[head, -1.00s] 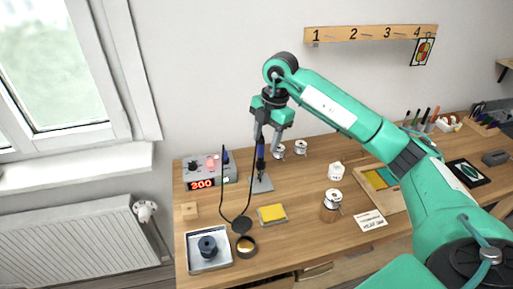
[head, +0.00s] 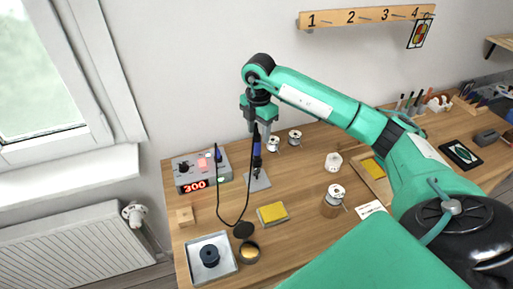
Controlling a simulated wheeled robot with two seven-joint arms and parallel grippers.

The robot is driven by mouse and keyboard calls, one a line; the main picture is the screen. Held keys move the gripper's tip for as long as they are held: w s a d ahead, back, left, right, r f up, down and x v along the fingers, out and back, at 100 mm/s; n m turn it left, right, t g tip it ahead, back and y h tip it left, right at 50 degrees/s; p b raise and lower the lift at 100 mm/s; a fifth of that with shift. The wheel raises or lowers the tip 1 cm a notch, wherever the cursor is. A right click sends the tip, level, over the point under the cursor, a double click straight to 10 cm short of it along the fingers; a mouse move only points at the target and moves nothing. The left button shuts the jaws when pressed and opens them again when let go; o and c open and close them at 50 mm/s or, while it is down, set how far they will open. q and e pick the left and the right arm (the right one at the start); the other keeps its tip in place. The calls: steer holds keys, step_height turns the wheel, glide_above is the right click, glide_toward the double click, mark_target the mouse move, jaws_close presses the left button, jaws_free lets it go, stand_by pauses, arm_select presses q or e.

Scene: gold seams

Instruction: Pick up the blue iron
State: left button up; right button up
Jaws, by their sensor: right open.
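The blue iron (head: 257,148) is a slim upright tool with a blue handle and a dark lower end. It stands over a grey metal base plate (head: 262,183) on the wooden bench. A black cable loops from near its top down and over to the grey station. My right gripper (head: 258,127) points down directly above the iron. It is open, with its fingers near the handle's top. Whether the fingers touch the handle I cannot tell. My left gripper is not in view.
The grey station (head: 203,168) with a red display reading 300 stands left of the iron. A yellow pad (head: 272,213), a round tin (head: 248,251), a metal tray (head: 229,262) and several wire spools (head: 335,194) stand around. A wall rail (head: 366,17) with numbers hangs behind.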

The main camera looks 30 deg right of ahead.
mark_target(257, 143)
steer(key=shift+a+f+p, duration=0.1)
steer(key=shift+f+p, duration=0.5)
steer(key=shift+f, duration=0.15)
step_height(257, 143, down, 4)
steer(key=shift+w+a+r+p, duration=0.15)
steer(key=shift+r+p, duration=0.1)
steer(key=shift+p, duration=0.6)
steer(key=shift+f, duration=0.4)
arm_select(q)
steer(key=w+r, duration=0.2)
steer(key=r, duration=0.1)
arm_select(e)
jaws_close()
